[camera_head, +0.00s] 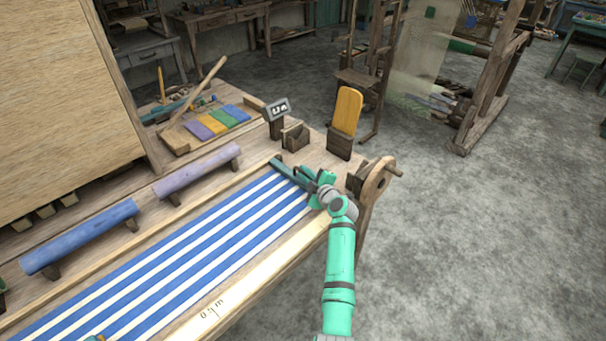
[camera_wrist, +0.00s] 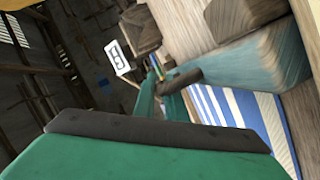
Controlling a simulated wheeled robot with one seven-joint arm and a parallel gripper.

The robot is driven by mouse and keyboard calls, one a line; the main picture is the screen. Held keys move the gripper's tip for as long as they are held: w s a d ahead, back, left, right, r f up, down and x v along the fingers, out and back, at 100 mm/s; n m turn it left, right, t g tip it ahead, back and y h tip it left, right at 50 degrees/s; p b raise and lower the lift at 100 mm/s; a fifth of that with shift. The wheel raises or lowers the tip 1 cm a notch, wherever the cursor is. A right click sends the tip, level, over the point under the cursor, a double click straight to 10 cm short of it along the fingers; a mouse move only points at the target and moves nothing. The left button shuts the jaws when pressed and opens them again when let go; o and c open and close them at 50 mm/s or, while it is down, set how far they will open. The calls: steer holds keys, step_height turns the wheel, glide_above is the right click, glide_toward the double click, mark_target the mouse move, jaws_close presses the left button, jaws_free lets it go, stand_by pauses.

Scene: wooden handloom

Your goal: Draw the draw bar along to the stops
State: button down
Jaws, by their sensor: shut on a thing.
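The draw bar (camera_head: 281,166) is a dark teal bar across the far right end of the blue and white striped cloth (camera_head: 190,255). It also shows large and teal in the wrist view (camera_wrist: 255,65), with a dark round peg or handle (camera_wrist: 181,80) sticking out. My gripper (camera_head: 303,178) is at the bar, over the cloth's end, and hides part of it. In the wrist view my gripper (camera_wrist: 163,95) is shut on the bar's handle. I cannot make out the stops for certain, nor a gap between them and the bar.
A wooden crank wheel (camera_head: 374,182) stands at the table's right corner, close to my arm. Beyond the cloth are a small wooden box (camera_head: 295,136), a yellow board in a holder (camera_head: 346,110) and a small sign (camera_head: 277,109). Blue (camera_head: 80,237) and lilac (camera_head: 197,172) rolls lie alongside.

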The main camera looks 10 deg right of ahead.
steer(key=shift+d+r, duration=0.1)
steer(key=shift+d, duration=0.25)
steer(key=c, duration=1.8)
jaws_free()
steer(key=shift+w, duration=0.1)
steer(key=shift+c, duration=0.2)
steer(key=shift+o, duration=0.2)
steer(key=shift+a, duration=0.1)
steer(key=v, duration=1)
steer(key=shift+s, duration=0.4)
